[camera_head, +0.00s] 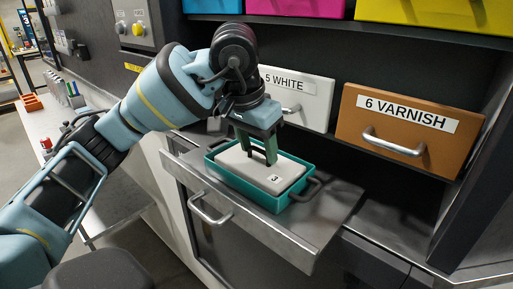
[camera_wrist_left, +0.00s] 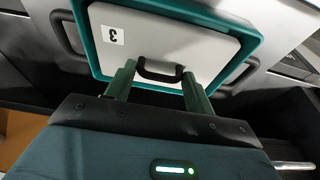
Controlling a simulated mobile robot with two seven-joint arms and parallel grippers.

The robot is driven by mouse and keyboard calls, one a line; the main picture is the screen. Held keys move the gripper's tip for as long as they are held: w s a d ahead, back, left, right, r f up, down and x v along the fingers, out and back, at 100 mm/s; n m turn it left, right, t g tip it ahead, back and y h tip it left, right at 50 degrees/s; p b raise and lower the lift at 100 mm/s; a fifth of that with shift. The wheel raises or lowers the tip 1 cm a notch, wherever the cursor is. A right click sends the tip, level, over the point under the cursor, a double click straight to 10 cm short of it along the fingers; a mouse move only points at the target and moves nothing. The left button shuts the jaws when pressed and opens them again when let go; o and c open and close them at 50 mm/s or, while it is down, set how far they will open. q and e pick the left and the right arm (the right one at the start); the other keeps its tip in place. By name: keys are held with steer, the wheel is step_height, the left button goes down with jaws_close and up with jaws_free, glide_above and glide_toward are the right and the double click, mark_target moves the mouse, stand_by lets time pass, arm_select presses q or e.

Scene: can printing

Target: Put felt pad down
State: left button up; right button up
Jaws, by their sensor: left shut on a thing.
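The felt pad (camera_head: 260,168) is a pale grey block with a white label marked 3. It lies in a teal tray (camera_head: 228,180) with dark side handles, on the pulled-out metal drawer (camera_head: 335,215). My left gripper (camera_head: 260,158) points down at the middle of the pad's top. In the left wrist view the pad (camera_wrist_left: 165,35) has a small black handle, and my left gripper (camera_wrist_left: 158,74) is shut on it with one finger at each end. Whether the pad rests fully on the tray's floor is hidden. My right gripper is not in view.
A white drawer marked 5 WHITE (camera_head: 310,92) and an orange drawer marked 6 VARNISH (camera_head: 408,122) are shut behind the tray. Coloured drawers line the top. The pulled-out drawer has a metal handle (camera_head: 208,212) in front and bare metal right of the tray.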

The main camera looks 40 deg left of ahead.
arm_select(q)
steer(key=shift+a+f, duration=0.1)
steer(key=shift+f, duration=0.4)
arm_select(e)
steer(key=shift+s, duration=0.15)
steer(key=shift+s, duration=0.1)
arm_select(q)
steer(key=shift+f, duration=0.1)
steer(key=o, duration=1.2)
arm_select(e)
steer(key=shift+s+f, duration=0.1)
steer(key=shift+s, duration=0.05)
